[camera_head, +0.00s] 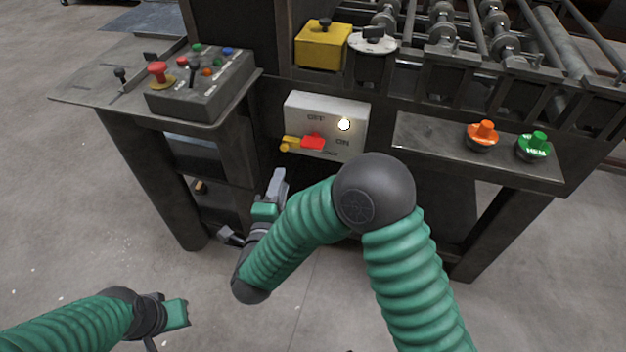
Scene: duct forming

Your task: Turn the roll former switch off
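The roll former switch is a pale box (297,107) on the front of the machine, marked OFF at its upper middle and ON at its right. Its red and yellow handle (312,142) lies roughly level across the lower part, yellow end to the left. A round lamp (344,125) on the box glows. My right gripper (252,205) is below and left of the handle, apart from it, with its fingers spread and nothing between them. My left gripper (168,322) is low at the left, far from the switch; its fingers are only partly visible.
A control box (200,92) with a red mushroom button stands on the left shelf. A yellow box (323,46) sits above the switch. Orange (483,134) and green (535,144) buttons are on the right ledge. Rollers fill the top right. Floor in front is open.

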